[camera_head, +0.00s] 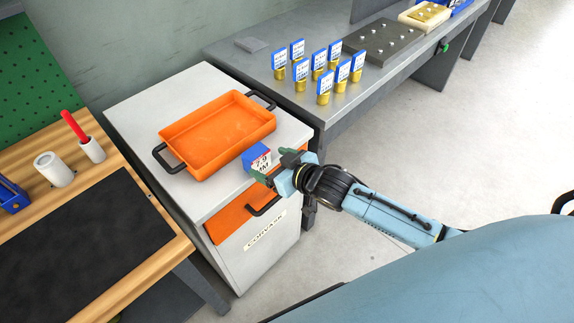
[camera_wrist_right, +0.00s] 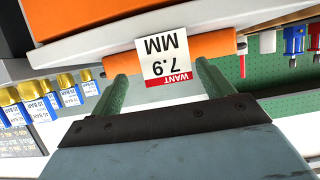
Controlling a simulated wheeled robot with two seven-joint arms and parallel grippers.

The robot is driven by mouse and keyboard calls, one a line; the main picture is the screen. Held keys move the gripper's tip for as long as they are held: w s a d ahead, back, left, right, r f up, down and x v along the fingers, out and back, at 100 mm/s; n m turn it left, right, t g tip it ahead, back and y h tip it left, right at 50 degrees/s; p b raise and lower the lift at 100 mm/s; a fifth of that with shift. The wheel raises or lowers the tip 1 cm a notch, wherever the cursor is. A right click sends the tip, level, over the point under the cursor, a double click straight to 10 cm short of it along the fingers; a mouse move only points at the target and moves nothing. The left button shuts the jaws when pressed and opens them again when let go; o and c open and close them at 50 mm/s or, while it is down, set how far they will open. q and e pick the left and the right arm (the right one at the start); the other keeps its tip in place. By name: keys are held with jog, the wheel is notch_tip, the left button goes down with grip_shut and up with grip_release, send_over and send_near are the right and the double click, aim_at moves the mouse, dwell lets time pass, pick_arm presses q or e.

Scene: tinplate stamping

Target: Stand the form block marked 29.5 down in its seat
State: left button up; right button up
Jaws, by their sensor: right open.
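My right gripper (camera_head: 275,168) is open at the front right edge of the white cabinet. A blue block with a white and red label (camera_head: 259,158) is beside its green fingers. In the right wrist view, the fingers (camera_wrist_right: 160,76) stand apart on either side of a label reading "WANT 7.9 MM" (camera_wrist_right: 164,57), which appears upside down; whether they touch it I cannot tell. Several brass pieces with blue-and-white tags (camera_head: 324,88) stand on the grey bench; their markings are too small to read in the head view. I cannot make out a block marked 29.5 or its seat. My left gripper is out of view.
An orange tray (camera_head: 217,138) with black handles sits on the white cabinet (camera_head: 135,104). A dark plate with several studs (camera_head: 384,42) lies on the grey bench (camera_head: 250,62). A wooden bench at left holds a black mat (camera_head: 88,235), a white cylinder (camera_head: 54,168) and a red pen (camera_head: 74,126).

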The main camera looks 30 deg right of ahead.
jog(key=v, duration=0.5)
jog(key=shift+s+d+r, duration=0.1)
jog(key=shift+s+r, duration=0.05)
jog(key=shift+s, duration=0.15)
jog(key=s+d+f+m+g+h, duration=0.1)
jog(key=d+f, duration=0.1)
jog(key=f, duration=0.5)
jog(key=s+d+f+g+h, duration=0.1)
jog(key=s+d+f, duration=0.15)
jog(key=f, duration=0.45)
jog(key=s+d+f+g+h, duration=0.2)
jog(key=s+f+g, duration=0.3)
jog(key=s+f, duration=1.2)
notch_tip(320, 180, down, 4)
jog(key=shift+s+d+f+m+g+h, duration=0.2)
jog(key=shift+s+d+m+g+h, duration=0.15)
jog(key=shift+d, duration=0.3)
jog(key=shift+o, duration=0.4)
jog(key=s+a+f+g, duration=0.1)
jog(key=s+f+g, duration=0.1)
jog(key=s, duration=0.7)
jog(key=s+a+f+g, duration=0.2)
jog(key=s+f, duration=0.2)
jog(key=s, duration=0.5)
jog(key=shift+s+f, duration=0.3)
jog(key=shift+f, duration=0.1)
